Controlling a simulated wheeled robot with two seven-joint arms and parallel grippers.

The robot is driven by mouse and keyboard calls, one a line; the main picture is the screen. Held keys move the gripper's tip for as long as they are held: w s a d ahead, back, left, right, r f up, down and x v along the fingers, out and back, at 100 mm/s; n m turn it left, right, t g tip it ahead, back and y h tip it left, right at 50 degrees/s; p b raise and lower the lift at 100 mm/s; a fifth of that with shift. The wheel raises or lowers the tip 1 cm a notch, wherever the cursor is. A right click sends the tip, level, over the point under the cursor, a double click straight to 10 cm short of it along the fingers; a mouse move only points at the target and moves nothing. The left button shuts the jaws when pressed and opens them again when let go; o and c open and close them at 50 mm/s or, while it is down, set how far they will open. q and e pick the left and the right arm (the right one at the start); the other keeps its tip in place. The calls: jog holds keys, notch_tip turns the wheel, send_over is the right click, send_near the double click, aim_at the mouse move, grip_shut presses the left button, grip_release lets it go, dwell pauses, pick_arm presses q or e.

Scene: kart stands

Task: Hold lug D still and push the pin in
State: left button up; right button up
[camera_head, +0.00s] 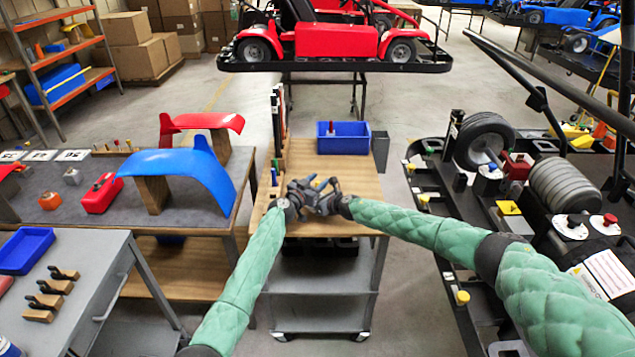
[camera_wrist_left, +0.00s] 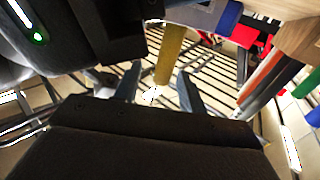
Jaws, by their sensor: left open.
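In the head view my left gripper (camera_head: 299,192) and my right gripper (camera_head: 325,197) are close together over the front of the wooden cart top. Their bodies hide what is between them. In the left wrist view my left gripper (camera_wrist_left: 157,78) has its two fingers apart. A yellow-brown round rod (camera_wrist_left: 170,55) stands between or just beyond the fingertips; I cannot tell whether they touch it. A grey part with a blue end (camera_wrist_left: 210,15) is at its top. I cannot make out which part is lug D, and the right gripper's jaws are too small to read.
A blue bin (camera_head: 343,144) and a dark grey cup (camera_head: 380,150) stand at the back of the wooden cart top (camera_head: 350,178). An upright board with coloured pieces runs along its left edge. A bench with a blue fender (camera_head: 180,165) is left; a kart chassis with wheels (camera_head: 565,186) is right.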

pick_arm(q)
jog(key=v, duration=1.2)
pick_arm(e)
jog(key=o, duration=1.2)
jog(key=shift+o, duration=0.2)
jog(key=shift+d, duration=0.1)
jog(key=v, duration=1.1)
jog(key=shift+s+d, duration=0.25)
jog(key=shift+s, duration=0.1)
pick_arm(q)
jog(key=shift+f, duration=0.1)
